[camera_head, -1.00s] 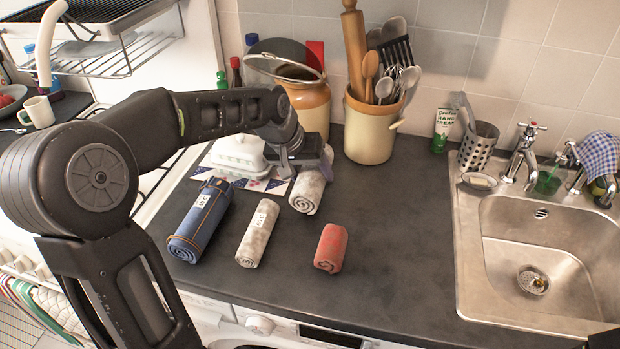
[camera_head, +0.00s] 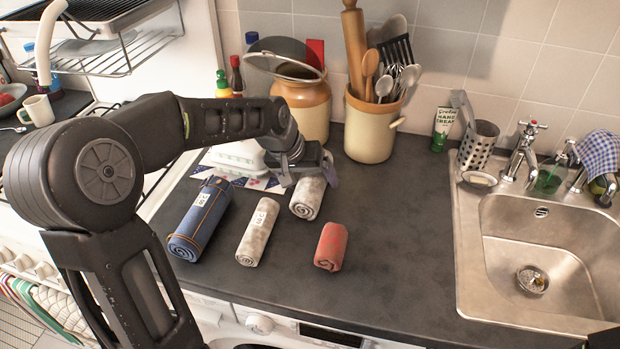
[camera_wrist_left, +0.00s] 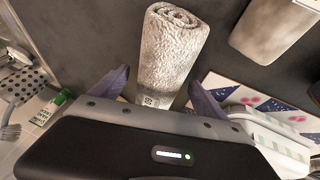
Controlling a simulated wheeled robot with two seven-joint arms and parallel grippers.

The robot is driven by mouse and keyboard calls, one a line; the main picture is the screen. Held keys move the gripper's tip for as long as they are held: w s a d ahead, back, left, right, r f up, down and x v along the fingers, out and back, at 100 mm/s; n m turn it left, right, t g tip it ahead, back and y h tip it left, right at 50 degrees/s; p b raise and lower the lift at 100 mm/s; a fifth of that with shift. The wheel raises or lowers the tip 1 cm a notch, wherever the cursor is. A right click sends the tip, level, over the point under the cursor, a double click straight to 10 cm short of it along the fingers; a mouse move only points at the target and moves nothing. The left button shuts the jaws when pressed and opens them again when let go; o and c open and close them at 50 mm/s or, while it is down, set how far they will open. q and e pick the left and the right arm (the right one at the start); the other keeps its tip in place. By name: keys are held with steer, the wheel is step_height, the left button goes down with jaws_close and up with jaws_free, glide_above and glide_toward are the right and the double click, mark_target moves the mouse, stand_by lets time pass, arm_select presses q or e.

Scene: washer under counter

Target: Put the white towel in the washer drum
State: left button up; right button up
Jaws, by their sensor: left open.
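A whitish rolled towel (camera_head: 308,197) lies on the counter, its rolled end facing the front. My left gripper (camera_head: 309,177) is open just above its far part. In the left wrist view the towel (camera_wrist_left: 172,50) lies between the two spread fingers (camera_wrist_left: 160,92), with a gap visible on its left side. A second light roll (camera_head: 258,232) with a white label lies to its left; a pale roll (camera_wrist_left: 268,28) also shows in the wrist view. The washer (camera_head: 283,324) is under the counter, only its top front showing; its drum is hidden. My right gripper is not in view.
A blue rolled cloth (camera_head: 200,220) and a small red roll (camera_head: 331,247) lie nearby on the counter. A butter dish (camera_head: 238,157), a jar (camera_head: 305,105) and a utensil crock (camera_head: 370,128) stand behind. The sink (camera_head: 545,250) is at right; the counter before it is clear.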

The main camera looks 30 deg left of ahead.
arm_select(q)
steer(key=shift+r, duration=0.25)
steer(key=v, duration=1.1)
steer(key=shift+s+r, duration=0.25)
steer(key=shift+r, duration=0.1)
